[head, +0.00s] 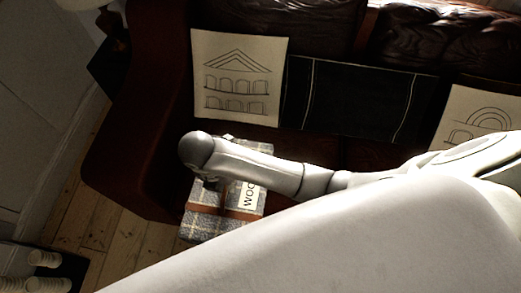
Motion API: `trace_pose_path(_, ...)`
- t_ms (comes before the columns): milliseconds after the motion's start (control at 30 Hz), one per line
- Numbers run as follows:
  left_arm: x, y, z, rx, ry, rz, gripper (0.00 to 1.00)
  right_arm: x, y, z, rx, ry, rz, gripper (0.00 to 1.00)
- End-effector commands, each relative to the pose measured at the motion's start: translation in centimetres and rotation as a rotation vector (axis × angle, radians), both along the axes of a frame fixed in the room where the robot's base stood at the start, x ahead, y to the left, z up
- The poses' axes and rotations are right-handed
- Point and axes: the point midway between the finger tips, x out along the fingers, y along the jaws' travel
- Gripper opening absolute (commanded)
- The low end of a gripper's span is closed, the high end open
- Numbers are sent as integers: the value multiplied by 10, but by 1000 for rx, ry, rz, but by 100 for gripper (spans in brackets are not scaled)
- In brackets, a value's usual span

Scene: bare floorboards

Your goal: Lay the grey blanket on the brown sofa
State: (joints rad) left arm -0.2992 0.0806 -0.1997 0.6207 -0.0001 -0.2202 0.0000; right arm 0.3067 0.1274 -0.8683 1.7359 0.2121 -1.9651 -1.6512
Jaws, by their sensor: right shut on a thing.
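The brown sofa (150,125) is dark leather and fills the upper part of the head view. The grey blanket (203,220) is a folded plaid bundle with a brown strap and a pale label. It is in front of the sofa's seat near the left armrest, overlapping the seat's front edge in the picture. I cannot tell whether it touches the sofa. My right gripper (212,184) is shut on the blanket from above; my wrist and forearm hide part of the bundle and the fingertips. My left gripper is not in view.
A pale cushion with a building drawing (235,105) leans at the sofa's left, another (480,110) at the right. A black striped cloth or panel (345,100) lies between them. Bare floorboards (125,235) lie between.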

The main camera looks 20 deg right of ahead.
Motion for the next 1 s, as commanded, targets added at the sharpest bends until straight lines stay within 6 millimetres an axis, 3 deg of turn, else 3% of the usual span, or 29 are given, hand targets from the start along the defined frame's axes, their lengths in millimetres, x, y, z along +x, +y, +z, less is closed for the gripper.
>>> trace_pose_path(167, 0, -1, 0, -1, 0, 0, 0, 10, -6, -3, 0, -3, 21, 0)
trace_pose_path(367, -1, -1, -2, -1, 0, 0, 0, 36, -29, -18, -1, -3, 19, 0)
trace_pose_path(600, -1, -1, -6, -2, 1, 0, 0, 72, -61, -40, 0, -4, 18, 0)
trace_pose_path(800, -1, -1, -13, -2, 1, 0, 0, 90, -77, -73, 1, -2, 20, 0)
trace_pose_path(1000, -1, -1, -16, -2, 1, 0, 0, 101, -85, -89, 2, -5, 22, 0)
